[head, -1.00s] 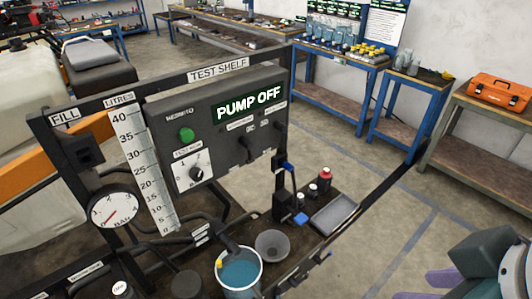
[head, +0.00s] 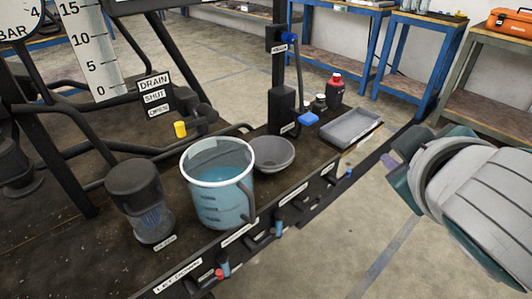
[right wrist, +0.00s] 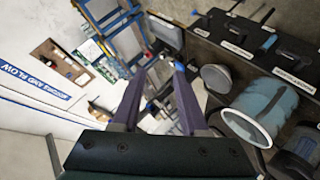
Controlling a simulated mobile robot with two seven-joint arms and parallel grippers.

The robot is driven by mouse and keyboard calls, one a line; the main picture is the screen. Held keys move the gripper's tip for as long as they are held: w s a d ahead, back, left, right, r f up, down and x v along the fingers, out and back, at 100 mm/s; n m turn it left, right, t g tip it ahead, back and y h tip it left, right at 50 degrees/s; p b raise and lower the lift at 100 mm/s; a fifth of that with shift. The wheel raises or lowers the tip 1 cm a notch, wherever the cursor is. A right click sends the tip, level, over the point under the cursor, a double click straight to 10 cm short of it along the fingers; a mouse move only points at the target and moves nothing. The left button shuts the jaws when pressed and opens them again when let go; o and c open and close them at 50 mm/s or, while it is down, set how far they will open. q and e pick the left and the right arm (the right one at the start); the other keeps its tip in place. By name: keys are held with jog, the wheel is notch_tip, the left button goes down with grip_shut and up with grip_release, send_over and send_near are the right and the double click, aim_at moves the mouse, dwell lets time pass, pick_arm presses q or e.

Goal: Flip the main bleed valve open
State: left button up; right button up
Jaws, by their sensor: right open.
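Several small valves with coloured handles sit along the front edge of the bench. One has a red handle (head: 219,274), one a blue handle (head: 279,226), and another blue handle (head: 348,173) is farther right. Their labels are too small to read surely, so I cannot tell which is the main bleed valve. My right gripper (right wrist: 160,68) is open and empty in the right wrist view, with its two purple fingers apart. In the head view its arm comes in from the right, clear of the bench. My left gripper is not in view.
A bucket of blue liquid (head: 218,205), a grey bowl (head: 272,155) and a dark cup-like container (head: 136,205) stand on the bench. A grey tray (head: 350,128) and a red-capped bottle (head: 335,90) are at its right end. The floor in front is free.

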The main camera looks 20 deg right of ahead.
jog(key=w+f+n+t+h+b, duration=0.1)
jog(key=w+f+n+t+b, duration=0.15)
jog(key=f+b, duration=0.8)
jog(key=w+f+n+t+b, duration=0.1)
jog(key=w+f+b, duration=0.3)
jog(key=f+b, duration=0.65)
jog(key=n+t+y+b, duration=0.1)
jog(key=n+t+b, duration=0.25)
jog(key=b, duration=1.45)
send_near(313, 202)
jog(key=b+x, duration=0.1)
jog(key=x, duration=0.4)
jog(key=b+x, duration=0.2)
jog(key=x, duration=0.3)
jog(key=shift+f, duration=0.25)
grip_shut()
